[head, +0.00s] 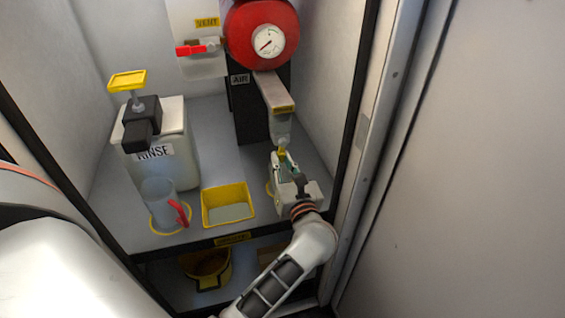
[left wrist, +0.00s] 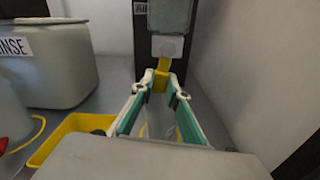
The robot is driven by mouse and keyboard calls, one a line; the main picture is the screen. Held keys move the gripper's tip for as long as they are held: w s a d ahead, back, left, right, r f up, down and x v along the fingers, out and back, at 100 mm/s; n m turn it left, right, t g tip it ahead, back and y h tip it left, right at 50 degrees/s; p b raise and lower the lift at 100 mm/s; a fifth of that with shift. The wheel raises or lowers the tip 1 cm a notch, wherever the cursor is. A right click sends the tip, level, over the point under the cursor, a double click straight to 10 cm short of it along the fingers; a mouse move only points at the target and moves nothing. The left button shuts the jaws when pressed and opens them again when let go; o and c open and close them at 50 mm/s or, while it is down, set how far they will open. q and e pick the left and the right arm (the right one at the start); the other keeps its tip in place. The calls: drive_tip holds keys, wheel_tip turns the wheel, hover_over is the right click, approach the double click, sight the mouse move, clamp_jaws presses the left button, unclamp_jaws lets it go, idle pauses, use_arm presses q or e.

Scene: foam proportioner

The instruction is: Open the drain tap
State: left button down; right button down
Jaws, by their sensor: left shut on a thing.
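A yellow tap lever (head: 282,152), which I take for the drain tap, hangs below a small grey-white body under the sloping grey arm of the unit. It also shows in the left wrist view (left wrist: 161,76), between the fingertips. My left gripper (head: 284,160) reaches up from below and is shut on this yellow lever. In the left wrist view its two teal-lined fingers (left wrist: 160,88) converge on the lever from both sides. The gripper hides part of the tap in the head view. My right gripper is not in view.
A red tank with a gauge (head: 261,36) stands above, with a red-handled vent valve (head: 192,49) left of it. A RINSE jug (head: 160,150), clear pitcher (head: 162,204) and yellow tray (head: 228,205) stand left. A yellow ring (head: 268,188) lies beneath the gripper. A wall is close on the right.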

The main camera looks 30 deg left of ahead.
use_arm(q)
drive_tip(key=shift+w+d+f+n+b, duration=0.1)
drive_tip(key=shift+d+f+n+b, duration=0.05)
drive_tip(key=shift+f+n+b, duration=0.2)
drive_tip(key=shift+w+r+n, duration=0.1)
drive_tip(key=shift+r+n, duration=0.15)
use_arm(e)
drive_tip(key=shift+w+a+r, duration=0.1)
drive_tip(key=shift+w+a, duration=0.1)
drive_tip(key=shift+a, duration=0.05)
use_arm(q)
drive_tip(key=c, duration=2)
unclamp_jaws()
drive_tip(key=shift+d, duration=0.1)
drive_tip(key=shift+o, duration=0.2)
drive_tip(key=shift+r, duration=0.1)
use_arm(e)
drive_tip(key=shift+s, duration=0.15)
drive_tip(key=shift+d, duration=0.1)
